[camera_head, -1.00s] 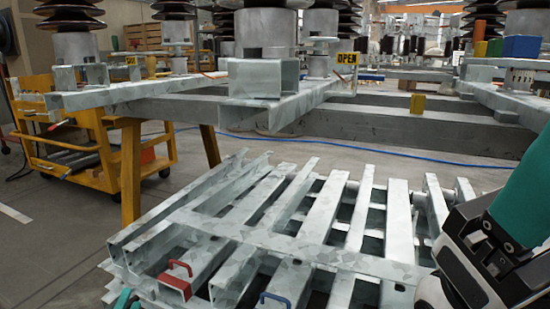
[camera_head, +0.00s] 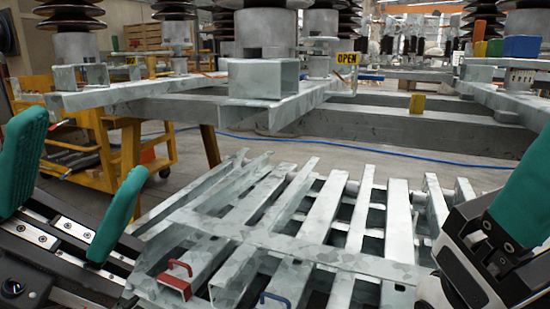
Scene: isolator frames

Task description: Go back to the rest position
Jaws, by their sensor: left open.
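My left gripper (camera_head: 72,190) is at the left side of the head view, with its two teal fingers wide apart and nothing between them. It is in front of the left edge of the stack of galvanized steel beams (camera_head: 310,250). My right gripper (camera_head: 490,245) is at the right edge. One teal finger and a black and white body show there; the rest is cut off by the frame, so its opening cannot be judged.
A red handle (camera_head: 174,283) and a blue handle (camera_head: 273,299) sit on the near beam ends. A yellow cart (camera_head: 75,150) stands behind my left gripper.

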